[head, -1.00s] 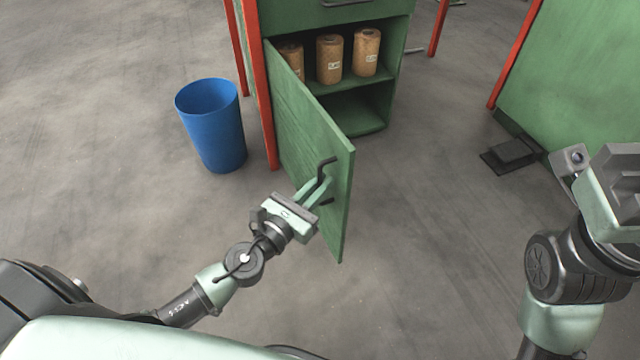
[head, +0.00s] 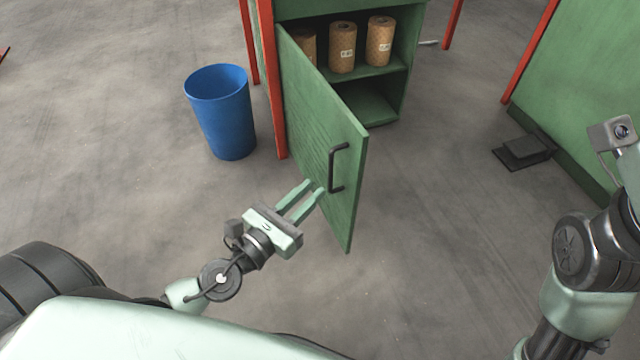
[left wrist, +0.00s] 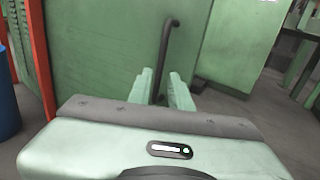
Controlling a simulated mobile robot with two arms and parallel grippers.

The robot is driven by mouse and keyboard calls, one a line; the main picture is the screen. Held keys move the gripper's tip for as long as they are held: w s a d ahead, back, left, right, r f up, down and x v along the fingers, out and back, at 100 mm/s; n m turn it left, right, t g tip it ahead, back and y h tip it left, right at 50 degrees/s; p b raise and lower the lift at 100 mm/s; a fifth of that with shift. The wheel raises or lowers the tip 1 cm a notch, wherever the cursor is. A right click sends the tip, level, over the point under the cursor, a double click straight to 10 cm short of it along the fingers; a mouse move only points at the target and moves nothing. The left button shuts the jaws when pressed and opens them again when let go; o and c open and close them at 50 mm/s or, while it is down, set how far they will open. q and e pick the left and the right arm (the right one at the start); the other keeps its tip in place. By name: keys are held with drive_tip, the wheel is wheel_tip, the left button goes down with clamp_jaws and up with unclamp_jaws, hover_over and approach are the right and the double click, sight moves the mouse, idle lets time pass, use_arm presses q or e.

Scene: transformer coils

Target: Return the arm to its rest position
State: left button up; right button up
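My left gripper (head: 307,192) is in the middle of the head view, just left of the cabinet door's handle. Its two fingers are apart with nothing between them, and floor shows around it. The green cabinet door (head: 318,130) stands swung open. Its dark bar handle (head: 334,168) is clear of the fingers in the head view. In the left wrist view the handle (left wrist: 168,55) rises beyond the two open fingertips (left wrist: 162,85). My right arm (head: 590,250) is at the right edge of the head view; its gripper fingers are out of the picture.
The green cabinet (head: 410,60) holds several brown coils (head: 342,47) on its upper shelf; the lower compartment looks empty. A blue bin (head: 222,112) stands left of the red post (head: 270,85). A green panel (head: 590,90) and a dark pedal-like object (head: 522,150) are at the right. Floor in front is clear.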

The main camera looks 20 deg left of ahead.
use_arm(q)
drive_tip(key=shift+s, duration=0.35)
